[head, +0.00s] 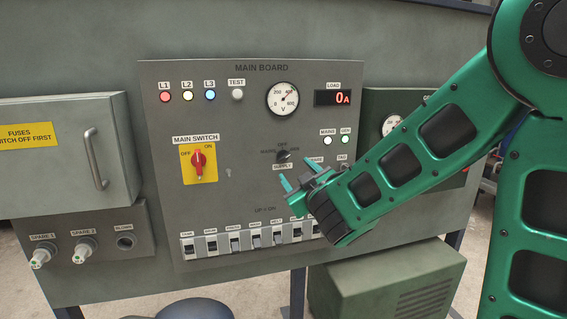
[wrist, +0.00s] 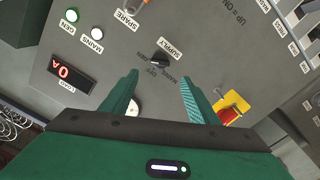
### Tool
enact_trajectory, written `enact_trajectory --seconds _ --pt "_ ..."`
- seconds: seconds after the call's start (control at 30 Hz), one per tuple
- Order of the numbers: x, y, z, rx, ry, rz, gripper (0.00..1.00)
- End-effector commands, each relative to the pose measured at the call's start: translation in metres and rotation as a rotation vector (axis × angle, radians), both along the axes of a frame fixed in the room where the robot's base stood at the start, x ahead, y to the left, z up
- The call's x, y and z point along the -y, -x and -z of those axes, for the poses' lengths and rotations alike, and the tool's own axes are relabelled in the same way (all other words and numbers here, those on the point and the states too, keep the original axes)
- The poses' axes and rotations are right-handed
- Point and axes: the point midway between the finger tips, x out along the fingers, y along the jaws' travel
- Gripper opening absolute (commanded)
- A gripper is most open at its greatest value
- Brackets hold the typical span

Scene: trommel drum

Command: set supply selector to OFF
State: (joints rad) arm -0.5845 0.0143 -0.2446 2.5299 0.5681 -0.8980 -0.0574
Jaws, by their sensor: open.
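The supply selector (head: 283,156) is a small black knob on the grey main board, above its SUPPLY label. OFF is printed above it, with smaller position labels at its sides. Its pale pointer mark seems to face the right-hand label, away from OFF, but it is small. In the wrist view the selector (wrist: 160,59) appears turned around, just beyond and between the fingertips. My gripper (head: 299,172) is open and empty, with its green fingers close in front of the board, slightly below and right of the knob. It also shows in the wrist view (wrist: 159,80). No contact is visible.
The yellow main switch plate (head: 198,176) with its red handle is left of the selector. A row of breakers (head: 233,243) runs below. The voltmeter (head: 282,99) and load display (head: 333,98) are above. A handled cabinet (head: 62,155) projects at far left.

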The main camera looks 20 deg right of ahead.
Motion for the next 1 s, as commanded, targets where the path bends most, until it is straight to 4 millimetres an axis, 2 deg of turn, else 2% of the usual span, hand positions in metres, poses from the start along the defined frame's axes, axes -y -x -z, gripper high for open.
enact_trajectory --seconds 0.17,0.6,0.8,1.0 --pt "-0.002 -0.017 -0.001 0.007 0.003 -0.003 0.55" --pt "0.000 -0.089 -0.001 0.007 0.003 0.000 0.55" --pt "0.000 -0.104 0.000 0.005 0.002 -0.001 0.55" --pt "0.000 -0.107 -0.001 0.006 0.002 -0.001 0.55"
